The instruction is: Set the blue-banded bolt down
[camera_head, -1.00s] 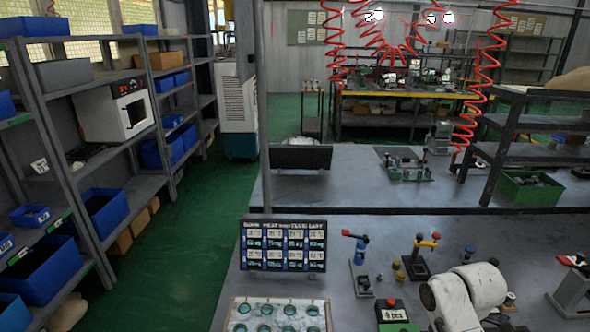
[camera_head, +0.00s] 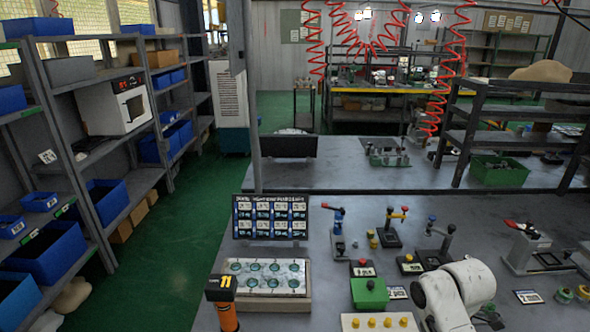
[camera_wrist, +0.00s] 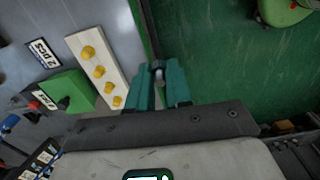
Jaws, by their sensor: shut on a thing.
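My gripper (camera_wrist: 160,88) shows in the wrist view with its two teal fingers close together. It is shut on a small metallic bolt (camera_wrist: 158,74) between the fingertips. The bolt's blue band cannot be made out, and the fingers hide part of it. Beyond and below the bolt I see the bench edge and green floor. A pale board with several yellow pegs (camera_wrist: 98,70) lies to the left of the fingers, apart from them. In the head view my white arm shows at the lower right; the gripper and bolt are out of sight there.
The head view shows a pale tray with several teal-ringed holes (camera_head: 264,292), a dark label display (camera_head: 270,217), a green box (camera_head: 369,294) and the yellow-peg board (camera_head: 347,323). Small valve stands (camera_head: 389,235) crowd the bench's right. An orange-black tool (camera_head: 220,290) stands left of the tray.

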